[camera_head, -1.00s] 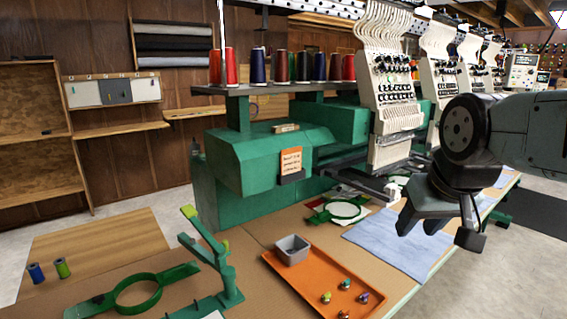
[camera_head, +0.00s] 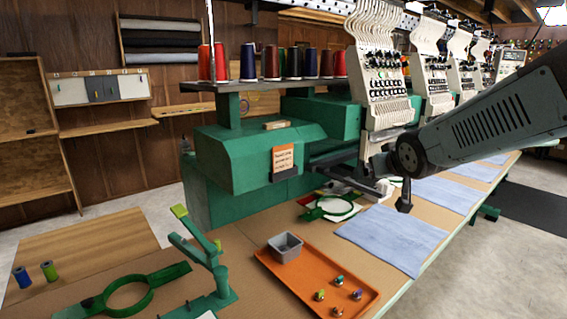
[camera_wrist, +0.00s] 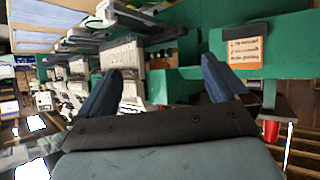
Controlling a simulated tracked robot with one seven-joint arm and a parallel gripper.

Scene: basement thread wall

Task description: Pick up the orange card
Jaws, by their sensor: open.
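The orange card (camera_head: 283,157) with dark writing stands upright in a small dark holder (camera_head: 284,175) on the front of the green machine head.
The green embroidery machine (camera_head: 240,150) carries thread cones (camera_head: 272,62) on a shelf above. White needle heads (camera_head: 380,75) stand close to my arm. Below are an orange tray (camera_head: 335,278) with a grey bin (camera_head: 285,247), green hoops, and blue cloth (camera_head: 390,238).

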